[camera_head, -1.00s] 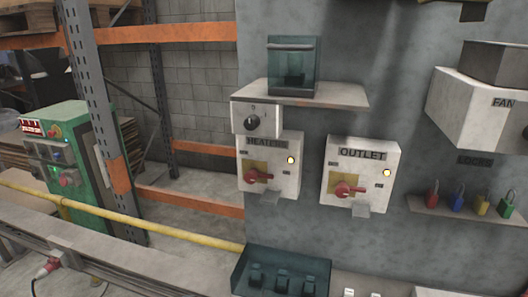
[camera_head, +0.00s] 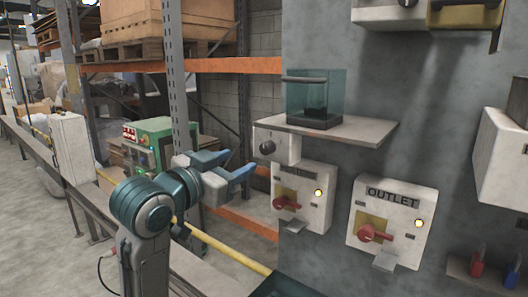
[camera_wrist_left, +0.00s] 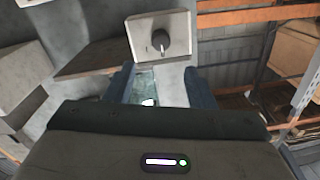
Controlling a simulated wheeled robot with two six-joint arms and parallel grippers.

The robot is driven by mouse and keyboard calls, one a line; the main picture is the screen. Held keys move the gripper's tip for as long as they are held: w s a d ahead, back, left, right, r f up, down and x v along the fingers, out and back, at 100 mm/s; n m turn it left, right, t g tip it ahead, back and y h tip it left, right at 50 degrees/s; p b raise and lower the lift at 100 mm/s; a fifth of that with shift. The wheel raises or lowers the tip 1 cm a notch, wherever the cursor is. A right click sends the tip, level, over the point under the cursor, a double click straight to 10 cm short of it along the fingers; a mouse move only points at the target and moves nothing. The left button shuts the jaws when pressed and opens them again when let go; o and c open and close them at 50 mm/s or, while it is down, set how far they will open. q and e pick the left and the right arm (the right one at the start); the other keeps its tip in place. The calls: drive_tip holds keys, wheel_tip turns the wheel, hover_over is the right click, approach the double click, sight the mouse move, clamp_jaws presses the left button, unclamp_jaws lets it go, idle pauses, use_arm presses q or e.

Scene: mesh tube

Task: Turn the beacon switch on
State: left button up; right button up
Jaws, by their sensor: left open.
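A small white box (camera_head: 278,146) with a dark rotary knob (camera_head: 267,147) is fixed at the left end of a wall shelf. No beacon label can be read on it. In the left wrist view the knob (camera_wrist_left: 160,40) is ahead of the fingers, at top centre, its pointer roughly along the picture's vertical. My left gripper (camera_head: 238,163) is open and empty, to the left of the box in the head view. Its two blue fingers also show in the left wrist view (camera_wrist_left: 160,87), apart from the knob. My right gripper is not in view.
A clear teal case (camera_head: 315,97) stands on the shelf (camera_head: 360,132). Below are a white box with a red handle (camera_head: 302,195), its label partly unreadable, and the OUTLET box (camera_head: 391,220). Green equipment (camera_head: 150,140) and orange racking (camera_head: 235,65) stand behind.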

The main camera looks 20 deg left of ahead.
sight(264, 150)
use_arm(q)
drive_tip(key=p+x, duration=0.3)
drive_tip(key=x, duration=0.6)
drive_tip(key=shift+s+d+r+p, duration=0.1)
drive_tip(key=shift+d+r+p, duration=0.05)
drive_tip(key=shift+p, duration=0.25)
drive_tip(key=shift+w, duration=0.45)
drive_tip(key=shift+c, duration=1.4)
drive_tip(key=c, duration=0.4)
drive_tip(key=shift+c, duration=1.4)
drive_tip(key=shift+f, duration=0.25)
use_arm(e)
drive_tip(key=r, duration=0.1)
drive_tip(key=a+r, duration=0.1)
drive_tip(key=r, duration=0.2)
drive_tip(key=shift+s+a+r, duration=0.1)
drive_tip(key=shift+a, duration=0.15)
